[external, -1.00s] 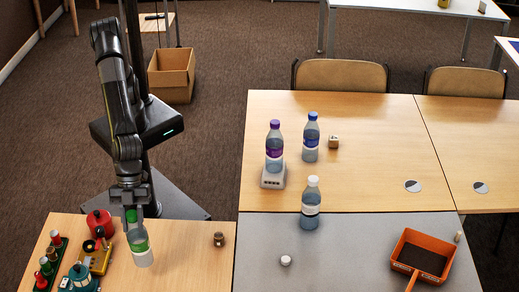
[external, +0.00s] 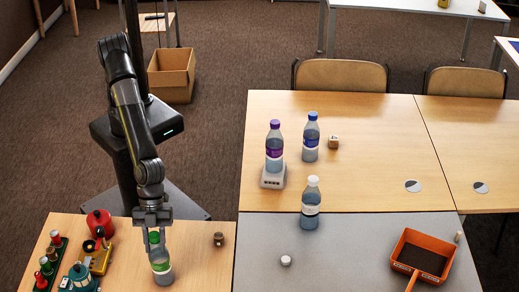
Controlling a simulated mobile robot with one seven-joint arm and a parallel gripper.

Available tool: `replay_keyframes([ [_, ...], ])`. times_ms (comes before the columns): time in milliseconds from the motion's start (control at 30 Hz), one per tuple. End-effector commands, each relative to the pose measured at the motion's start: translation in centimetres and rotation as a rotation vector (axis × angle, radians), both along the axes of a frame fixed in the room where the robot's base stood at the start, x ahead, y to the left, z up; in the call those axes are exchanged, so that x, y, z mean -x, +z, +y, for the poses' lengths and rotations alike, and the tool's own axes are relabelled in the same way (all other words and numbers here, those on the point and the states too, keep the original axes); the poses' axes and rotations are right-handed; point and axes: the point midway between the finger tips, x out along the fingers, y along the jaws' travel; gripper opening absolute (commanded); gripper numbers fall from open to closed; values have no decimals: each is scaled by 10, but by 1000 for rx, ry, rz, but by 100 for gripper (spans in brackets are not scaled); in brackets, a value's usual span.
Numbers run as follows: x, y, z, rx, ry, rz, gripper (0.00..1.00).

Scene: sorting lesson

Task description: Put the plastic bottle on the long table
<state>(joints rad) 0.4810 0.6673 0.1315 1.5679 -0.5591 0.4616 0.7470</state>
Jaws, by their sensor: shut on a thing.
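A clear plastic bottle with a green label (external: 160,264) is upright over the near left wooden table (external: 200,270). My gripper (external: 153,234) is shut on its top from above, and the fingers partly hide the green cap. I cannot tell whether the bottle's base touches the tabletop. Three other bottles stand to the right: a purple-capped one (external: 274,150) on a small pale block, a blue-capped one (external: 311,140) on the wooden table, and a white-capped one (external: 310,207) on the grey tabletop (external: 350,245).
A small brown jar (external: 218,239) stands just right of the held bottle. A red kettle-like item (external: 99,222), a yellow toy (external: 95,257) and a teal lantern-like item (external: 79,278) crowd the left. An orange dustpan (external: 424,250) lies at right. The wooden table (external: 375,150) has wide bare areas.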

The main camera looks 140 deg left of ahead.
Motion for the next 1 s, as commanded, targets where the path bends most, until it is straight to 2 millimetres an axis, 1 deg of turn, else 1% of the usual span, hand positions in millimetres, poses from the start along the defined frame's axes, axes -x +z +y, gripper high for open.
replay_keyframes([
  [67, 0, -3, 0, -1, 0, 1, 0],
  [100, 0, -2, 0, -1, 0, 1, 32],
  [333, 0, -2, 0, -1, 0, 1, 51],
  [567, 0, -2, 0, -1, 0, 1, 52],
  [667, 0, 2, 0, 1, 0, -1, 52],
  [833, 8, 21, 7, 1, 0, -1, 52],
  [1000, 21, 50, 19, 2, 1, -3, 52],
])
